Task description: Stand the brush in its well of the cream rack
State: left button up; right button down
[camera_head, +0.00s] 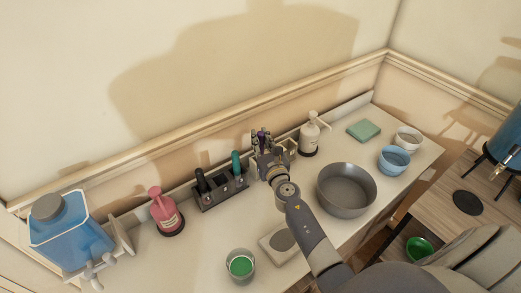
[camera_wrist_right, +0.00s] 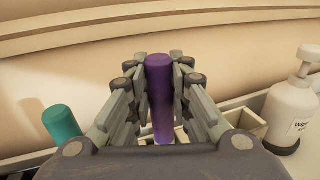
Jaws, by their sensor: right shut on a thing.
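My right gripper (camera_head: 268,152) is over the back of the counter, shut on an upright purple handle, which I take to be the brush (camera_wrist_right: 160,95). The handle stands between the fingers in the right wrist view, and its lower end is hidden. The cream rack (camera_wrist_right: 247,122) shows partly behind and to the right of the fingers. In the head view the rack (camera_head: 291,146) is mostly hidden by my gripper. I cannot tell whether the brush's lower end is inside a well. My left gripper is not in view.
A dark rack (camera_head: 223,195) with black and teal handles stands just left of my gripper. A white pump bottle (camera_head: 309,136) stands close on the right. A grey bowl (camera_head: 346,202) and a cup with green contents (camera_head: 240,265) flank my forearm.

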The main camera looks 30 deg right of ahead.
aim_at(262, 149)
jog(key=shift+f+b, duration=0.9)
jog(key=shift+f, duration=0.45)
jog(key=shift+f, duration=0.15)
jog(key=c, duration=1.5)
grip_release()
jog(key=shift+o, duration=0.2)
jog(key=shift+r, duration=0.25)
jog(key=s+a, duration=0.2)
jog(key=s, duration=0.9)
jog(key=shift+s, duration=0.4)
